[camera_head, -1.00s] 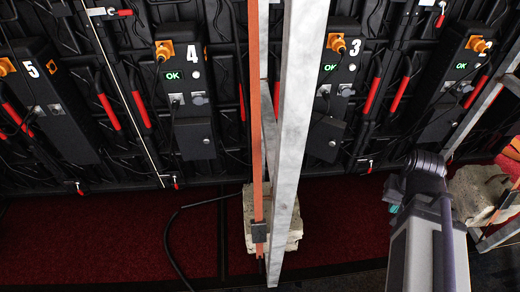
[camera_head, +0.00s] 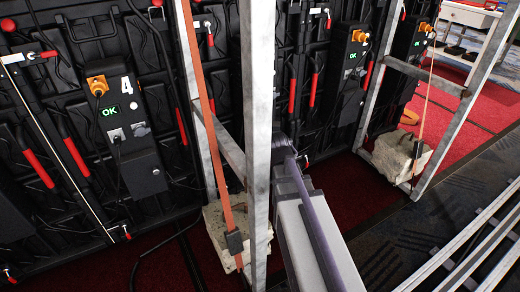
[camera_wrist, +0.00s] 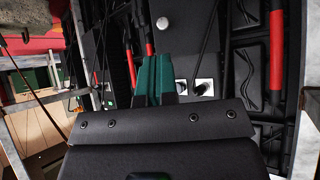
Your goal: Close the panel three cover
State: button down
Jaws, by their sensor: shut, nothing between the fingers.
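In the head view, the box that I take for panel three (camera_head: 352,70) stands right of centre. It has an orange plug on top and a small green display, and its number is too small to read surely. I cannot tell how its cover stands. My gripper (camera_wrist: 153,78) shows in the wrist view as two green fingers, shut with nothing between them. They point at a dark box face, below a round white button (camera_wrist: 163,22) and left of sockets (camera_wrist: 203,87). No contact is visible. The gripper's tips are hidden in the head view.
Panel four (camera_head: 128,130), with its green OK display, stands at the left. A metal post (camera_head: 258,120) and an orange strap (camera_head: 207,90) rise left of my arm. Stone blocks (camera_head: 222,235) weigh down the frames. Red-handled bars (camera_head: 314,88) line the wall.

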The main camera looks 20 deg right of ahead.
jog(key=w+d+r+b+x, duration=0.1)
jog(key=b+x, duration=0.5)
jog(key=x, duration=0.7)
jog(key=shift+w+r+b, duration=0.3)
jog(key=shift+r+b, duration=0.05)
jog(key=shift+r, duration=0.1)
jog(key=shift+d, duration=0.15)
